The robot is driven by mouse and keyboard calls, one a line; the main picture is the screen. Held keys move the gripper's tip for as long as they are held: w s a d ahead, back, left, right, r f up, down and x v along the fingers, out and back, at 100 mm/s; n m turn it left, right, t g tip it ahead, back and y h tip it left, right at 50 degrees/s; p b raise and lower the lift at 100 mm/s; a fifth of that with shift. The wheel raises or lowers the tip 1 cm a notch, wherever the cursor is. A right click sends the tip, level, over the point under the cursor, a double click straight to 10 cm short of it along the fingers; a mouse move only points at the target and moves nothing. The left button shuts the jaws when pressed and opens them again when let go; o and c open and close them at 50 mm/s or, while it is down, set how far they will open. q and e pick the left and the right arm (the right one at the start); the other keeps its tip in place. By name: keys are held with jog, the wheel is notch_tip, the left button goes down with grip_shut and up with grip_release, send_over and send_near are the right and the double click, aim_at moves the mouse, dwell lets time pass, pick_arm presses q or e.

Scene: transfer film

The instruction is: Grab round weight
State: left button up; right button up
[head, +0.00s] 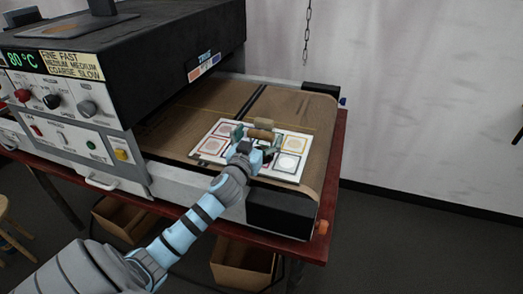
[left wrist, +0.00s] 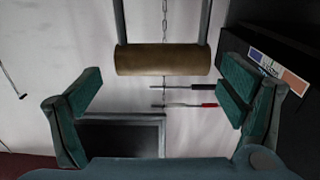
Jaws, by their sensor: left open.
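A brass-brown cylinder, which looks like the round weight (left wrist: 163,60), is in the upper middle of the left wrist view, with two grey bars rising from its ends. I cannot tell whether both belong to one weight. My left gripper (head: 255,142) is open, with its green fingers apart and nothing between them in the left wrist view (left wrist: 163,98). My right gripper is not in view.
The white sheet (head: 211,146) with coloured square frames lies on the brown conveyor belt (head: 315,120). The dark dryer housing (head: 150,50) stands to the left with knobs and an 80°C display. A chain (head: 307,35) hangs by the wall. Free floor lies at right.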

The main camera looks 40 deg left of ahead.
pick_arm(q)
jog(key=shift+x, duration=1.15)
jog(key=shift+s+a, duration=0.1)
jog(key=shift+s, duration=0.05)
jog(key=c, duration=1.9)
jog(key=shift+r, duration=0.1)
jog(key=shift+c, duration=0.7)
jog(key=shift+r, duration=0.1)
